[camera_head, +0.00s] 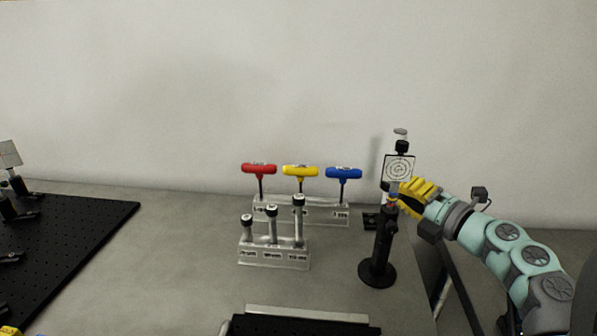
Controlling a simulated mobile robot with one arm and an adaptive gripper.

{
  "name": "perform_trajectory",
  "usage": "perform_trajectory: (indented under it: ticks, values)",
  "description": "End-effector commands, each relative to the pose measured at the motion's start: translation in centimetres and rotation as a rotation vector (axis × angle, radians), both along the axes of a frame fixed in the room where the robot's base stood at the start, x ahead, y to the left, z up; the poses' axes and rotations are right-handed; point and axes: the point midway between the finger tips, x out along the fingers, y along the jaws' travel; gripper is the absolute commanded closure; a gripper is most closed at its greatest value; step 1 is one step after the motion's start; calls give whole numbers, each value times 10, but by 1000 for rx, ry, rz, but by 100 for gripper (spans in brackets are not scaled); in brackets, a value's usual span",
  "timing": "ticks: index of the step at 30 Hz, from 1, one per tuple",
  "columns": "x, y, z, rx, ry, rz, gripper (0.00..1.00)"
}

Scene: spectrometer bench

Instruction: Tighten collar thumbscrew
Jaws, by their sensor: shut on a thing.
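A black post holder (382,245) with a round base stands upright on the bench at right. A target plate (399,169) with concentric rings is mounted at its top. My gripper (399,201), with yellow fingers, reaches in from the right. It is shut on a small part at the collar (391,200), just below the target plate. The thumbscrew itself is mostly hidden by the fingers and too small to make out clearly.
Red (259,169), yellow (300,171) and blue (343,173) T-handle drivers stand in a clear rack left of the post. A second clear rack (273,257) holds 3 posts. A black breadboard (75,250) lies at left. Bare bench lies between.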

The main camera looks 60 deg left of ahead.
Motion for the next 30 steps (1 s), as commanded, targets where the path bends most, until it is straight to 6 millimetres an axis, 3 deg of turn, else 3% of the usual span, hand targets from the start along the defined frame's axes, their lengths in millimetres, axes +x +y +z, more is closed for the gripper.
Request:
perform_trajectory:
  ticks: [30]
  values:
    - [0, 1, 4, 6, 959, -2, 100]
